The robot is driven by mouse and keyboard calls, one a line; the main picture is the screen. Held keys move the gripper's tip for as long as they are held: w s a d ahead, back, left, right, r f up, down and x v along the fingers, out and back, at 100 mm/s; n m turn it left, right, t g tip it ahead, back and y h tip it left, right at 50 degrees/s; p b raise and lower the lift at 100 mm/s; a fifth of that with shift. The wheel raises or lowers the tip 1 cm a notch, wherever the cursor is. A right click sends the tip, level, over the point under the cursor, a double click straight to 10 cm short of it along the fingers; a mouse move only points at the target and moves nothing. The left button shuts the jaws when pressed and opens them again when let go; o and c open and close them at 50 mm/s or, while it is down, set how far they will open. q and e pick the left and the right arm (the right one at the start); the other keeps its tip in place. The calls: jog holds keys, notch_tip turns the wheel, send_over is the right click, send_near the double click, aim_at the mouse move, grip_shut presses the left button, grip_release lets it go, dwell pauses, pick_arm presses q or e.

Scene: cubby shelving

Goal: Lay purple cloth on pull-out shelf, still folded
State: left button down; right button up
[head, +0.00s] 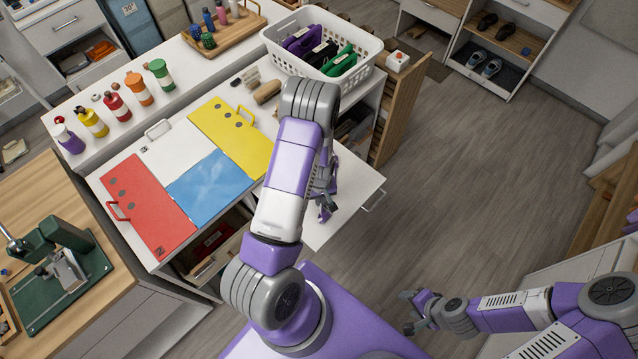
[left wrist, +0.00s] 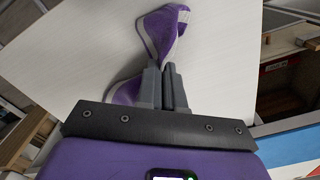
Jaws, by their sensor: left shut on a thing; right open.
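My left gripper (head: 326,205) is over the white pull-out shelf (head: 345,212). In the left wrist view its fingers (left wrist: 166,85) are shut on a purple cloth (left wrist: 168,32), which sticks out beyond and beside the fingertips. The white shelf top (left wrist: 70,55) lies behind the cloth; whether they touch I cannot tell. In the head view my arm hides most of the held cloth. My right gripper (head: 412,312) is open and empty at the lower right, above the floor.
A white basket (head: 376,82) with folded purple, black and green items stands behind the shelf. Red, white, blue and yellow panels (head: 150,205) cover the counter to the left. A wooden rack (head: 402,110) stands behind the shelf. Open floor (head: 470,190) lies to the right.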

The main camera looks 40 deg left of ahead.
pick_arm(q)
jog(key=c, duration=0.9)
grip_release()
jog(key=shift+r, duration=0.1)
